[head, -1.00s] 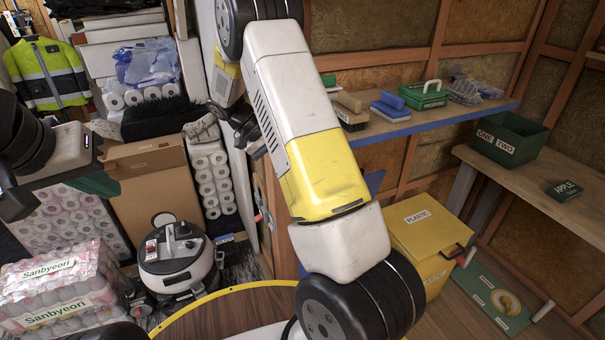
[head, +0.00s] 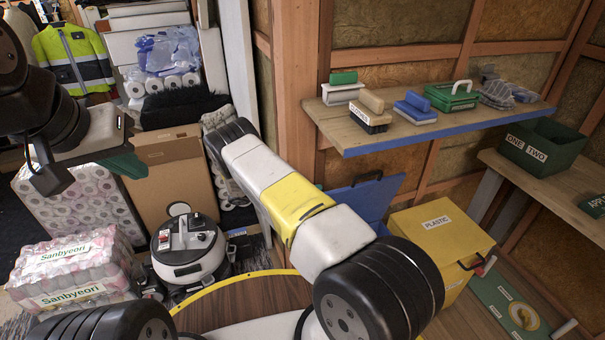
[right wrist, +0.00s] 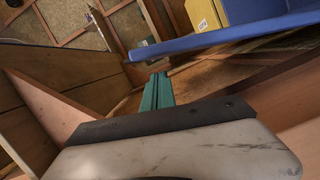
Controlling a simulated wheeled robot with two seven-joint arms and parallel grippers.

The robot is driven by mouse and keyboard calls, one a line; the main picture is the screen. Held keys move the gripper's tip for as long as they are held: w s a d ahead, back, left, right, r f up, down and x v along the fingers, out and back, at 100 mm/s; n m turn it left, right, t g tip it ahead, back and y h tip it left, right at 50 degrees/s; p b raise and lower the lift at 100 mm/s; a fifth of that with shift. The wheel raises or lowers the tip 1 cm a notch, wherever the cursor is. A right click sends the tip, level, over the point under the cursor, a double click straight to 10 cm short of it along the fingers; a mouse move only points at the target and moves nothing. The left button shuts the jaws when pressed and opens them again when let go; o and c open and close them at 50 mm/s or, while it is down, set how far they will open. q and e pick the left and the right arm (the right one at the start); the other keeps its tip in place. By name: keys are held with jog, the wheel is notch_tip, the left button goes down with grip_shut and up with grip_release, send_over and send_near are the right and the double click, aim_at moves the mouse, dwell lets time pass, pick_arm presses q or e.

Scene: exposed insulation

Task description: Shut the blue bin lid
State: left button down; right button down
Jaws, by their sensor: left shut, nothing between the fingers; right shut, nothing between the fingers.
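The blue bin lid (head: 366,200) stands raised against the wall in the head view, with a dark handle on its top edge. My right arm covers its lower part, and the blue bin body is hidden. A long blue edge, apparently of the lid or bin, crosses the right wrist view (right wrist: 220,38). My right gripper (right wrist: 157,90) is shut and empty, its green fingers pointing toward this blue edge with a visible gap. It is hidden in the head view. My left gripper (head: 127,163) is shut and empty at the left, far from the lid.
A yellow bin labelled PLASTIC (head: 438,235) stands right of the blue lid. A wooden shelf (head: 345,130) with a blue front edge and several brushes hangs above it.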

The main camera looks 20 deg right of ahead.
jog(key=d, duration=0.4)
jog(key=s+d, duration=0.1)
jog(key=d, duration=0.2)
jog(key=shift+s+d+f, duration=0.1)
jog(key=shift+f, duration=0.1)
